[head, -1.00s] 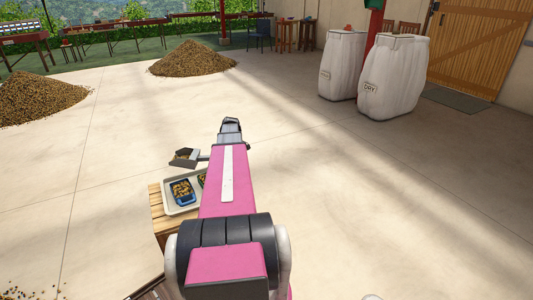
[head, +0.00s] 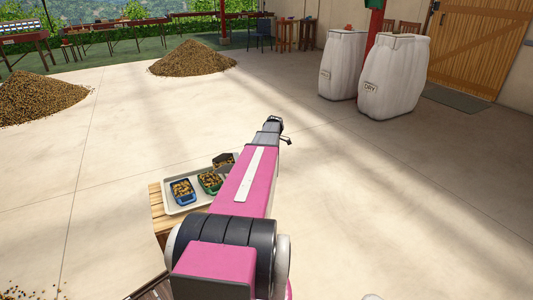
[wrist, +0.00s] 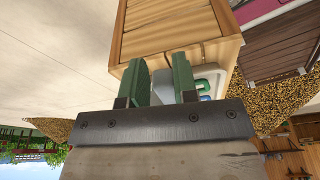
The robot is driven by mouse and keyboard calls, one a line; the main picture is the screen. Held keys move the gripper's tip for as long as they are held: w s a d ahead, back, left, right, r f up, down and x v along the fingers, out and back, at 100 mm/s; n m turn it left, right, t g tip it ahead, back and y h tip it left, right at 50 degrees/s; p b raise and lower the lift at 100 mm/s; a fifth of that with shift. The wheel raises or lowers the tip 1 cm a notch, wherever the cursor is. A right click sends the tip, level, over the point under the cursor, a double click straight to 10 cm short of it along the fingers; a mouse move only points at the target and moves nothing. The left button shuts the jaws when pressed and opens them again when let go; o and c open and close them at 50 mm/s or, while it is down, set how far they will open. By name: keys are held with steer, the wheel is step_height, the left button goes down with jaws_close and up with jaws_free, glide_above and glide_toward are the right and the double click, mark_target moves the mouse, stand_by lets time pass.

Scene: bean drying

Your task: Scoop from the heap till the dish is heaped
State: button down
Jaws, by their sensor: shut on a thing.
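A bean heap (head: 193,60) lies at the back and another heap (head: 38,98) at the left.
The tray stands on a slatted wooden crate (head: 158,217). Two white sacks (head: 395,75) (head: 342,65) stand at the back right near a red post. Scattered beans lie at the bottom left. The concrete floor between is clear.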

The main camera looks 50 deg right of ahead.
steer(key=shift+w+a+r+g+h, duration=0.3)
steer(key=shift+a+r+h, duration=0.3)
steer(key=shift+r, duration=0.55)
steer(key=shift+w+a+r+g+h, duration=0.25)
steer(key=shift+a+r+g+h, duration=0.2)
steer(key=shift+r+h, duration=0.5)
steer(key=shift+w+a+r+g+h, duration=0.25)
steer(key=shift+a+r+g+h, duration=0.15)
steer(key=shift+r, duration=0.9)
steer(key=shift+a+r, duration=0.1)
steer(key=shift+r, duration=0.05)
steer(key=shift+w+a+r, duration=0.15)
steer(key=shift+r, duration=0.35)
steer(key=shift+r+h, duration=0.1)
steer(key=shift+h, duration=0.15)
steer(key=shift+w+a+r, duration=0.1)
steer(key=shift+a+r, duration=0.1)
steer(key=shift+r, duration=0.1)
steer(key=shift+a+r, duration=0.1)
